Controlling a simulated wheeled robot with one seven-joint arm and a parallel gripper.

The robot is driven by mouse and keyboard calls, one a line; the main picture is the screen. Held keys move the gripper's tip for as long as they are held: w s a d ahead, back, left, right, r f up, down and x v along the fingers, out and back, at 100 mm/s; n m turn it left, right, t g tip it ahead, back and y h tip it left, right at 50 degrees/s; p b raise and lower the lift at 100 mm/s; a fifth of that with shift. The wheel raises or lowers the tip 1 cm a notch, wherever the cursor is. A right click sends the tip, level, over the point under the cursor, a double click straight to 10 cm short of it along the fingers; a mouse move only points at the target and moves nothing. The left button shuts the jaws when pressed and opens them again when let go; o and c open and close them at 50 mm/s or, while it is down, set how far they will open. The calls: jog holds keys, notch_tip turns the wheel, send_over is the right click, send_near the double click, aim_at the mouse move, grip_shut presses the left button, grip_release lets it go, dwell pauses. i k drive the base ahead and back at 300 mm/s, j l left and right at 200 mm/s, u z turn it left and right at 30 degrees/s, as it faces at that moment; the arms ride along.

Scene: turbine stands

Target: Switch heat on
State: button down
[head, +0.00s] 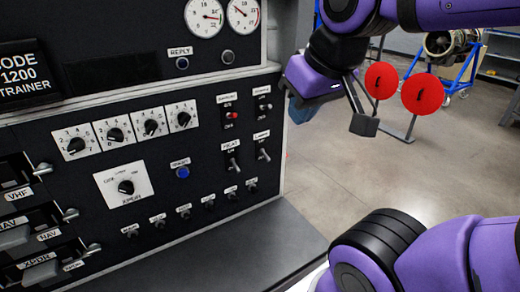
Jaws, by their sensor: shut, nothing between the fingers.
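The black trainer panel (150,125) fills the left half of the head view. At its right side is a cluster of toggle switches: one with a red part (231,115) at upper left, one at upper right (264,104), one at lower left (234,165) and one at lower right (265,154). My gripper (364,122) is shut and empty. It hangs in the air to the right of the panel, apart from all switches, with its fingers pointing down.
Rotary knobs (124,187), a blue button (183,172) and a row of small knobs (185,212) sit left of and below the switches. A grey ledge (235,248) juts out below. Red discs (422,94) on a stand are behind my gripper. Open floor (330,185) lies right of the panel.

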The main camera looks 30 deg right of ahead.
aim_at(236, 169)
jog(key=i+l+z, duration=0.1)
jog(key=l, duration=0.65)
jog(key=k+l, duration=0.1)
jog(key=l, duration=0.6)
jog(key=u, duration=0.05)
